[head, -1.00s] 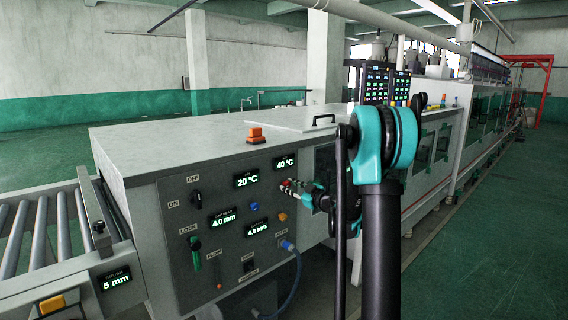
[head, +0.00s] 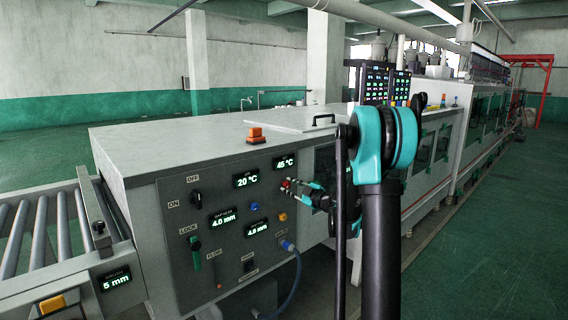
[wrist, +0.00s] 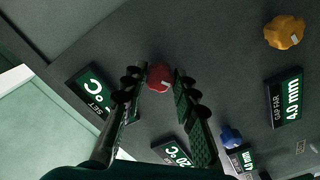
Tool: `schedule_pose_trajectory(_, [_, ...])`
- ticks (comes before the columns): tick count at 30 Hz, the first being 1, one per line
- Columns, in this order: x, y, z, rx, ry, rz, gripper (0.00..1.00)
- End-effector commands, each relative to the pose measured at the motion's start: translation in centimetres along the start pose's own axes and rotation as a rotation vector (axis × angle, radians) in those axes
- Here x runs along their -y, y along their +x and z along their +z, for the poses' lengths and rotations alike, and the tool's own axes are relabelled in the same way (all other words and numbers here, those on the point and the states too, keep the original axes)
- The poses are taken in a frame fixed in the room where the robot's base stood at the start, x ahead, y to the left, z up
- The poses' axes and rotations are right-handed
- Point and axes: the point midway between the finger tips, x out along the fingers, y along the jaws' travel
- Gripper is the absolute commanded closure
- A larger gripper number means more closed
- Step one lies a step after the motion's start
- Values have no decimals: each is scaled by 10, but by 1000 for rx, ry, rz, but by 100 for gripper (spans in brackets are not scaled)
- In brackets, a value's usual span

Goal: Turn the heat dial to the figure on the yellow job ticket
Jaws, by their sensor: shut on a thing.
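The red heat dial (wrist: 159,77) is on the grey control panel (head: 180,250). In the wrist view it sits between my gripper's (wrist: 160,80) two fingertips, which are closed on its sides. In the head view my gripper (head: 289,185) reaches the panel from the right, and the dial (head: 285,184) shows just past the fingertips. The set display (head: 285,162) above the dial reads 45 °C. It also shows, partly and turned, in the wrist view (wrist: 97,92). I cannot make out the yellow job ticket in either view.
A 20 °C display (head: 247,180) is left of the set display. A blue knob (head: 255,207) and a yellow knob (wrist: 284,32) are near the dial, with gap displays beside them. An orange button (head: 256,134) stands on the cabinet top. Rollers (head: 40,225) are at the left.

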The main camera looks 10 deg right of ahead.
Motion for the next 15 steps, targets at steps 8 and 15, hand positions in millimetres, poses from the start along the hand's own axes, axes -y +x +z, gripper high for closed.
schedule_pose_trajectory(8, [0, 0, 0, 1, 16, 1, 92])
schedule_pose_trajectory(15, [0, 0, 0, 1, 237, 1, 92])
